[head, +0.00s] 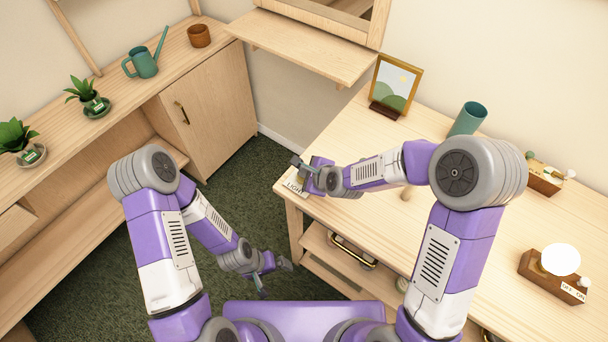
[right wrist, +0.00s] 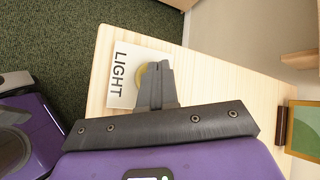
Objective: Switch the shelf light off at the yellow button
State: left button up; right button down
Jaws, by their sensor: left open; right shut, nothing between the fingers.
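A white card marked LIGHT (right wrist: 125,75) lies at the near left corner of the wooden table. In the head view the right gripper (head: 298,163) hides the button, and part of the card (head: 293,186) shows. A white globe lamp (head: 560,260) on a wooden block marked OFF ON looks bright. My left gripper (head: 276,277) is open and empty, low over the carpet.
The table (head: 345,140) holds a picture frame (head: 395,86), a teal cup (head: 468,118) and a small wooden tray (head: 543,183). A low shelf unit at left carries a watering can (head: 145,62), potted plants (head: 90,97) and a brown pot (head: 200,36). Carpet lies between.

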jog(key=shift+r, duration=0.2)
jog(key=shift+r+p, duration=2.05)
jog(key=shift+r, duration=1)
jog(key=shift+f, duration=0.1)
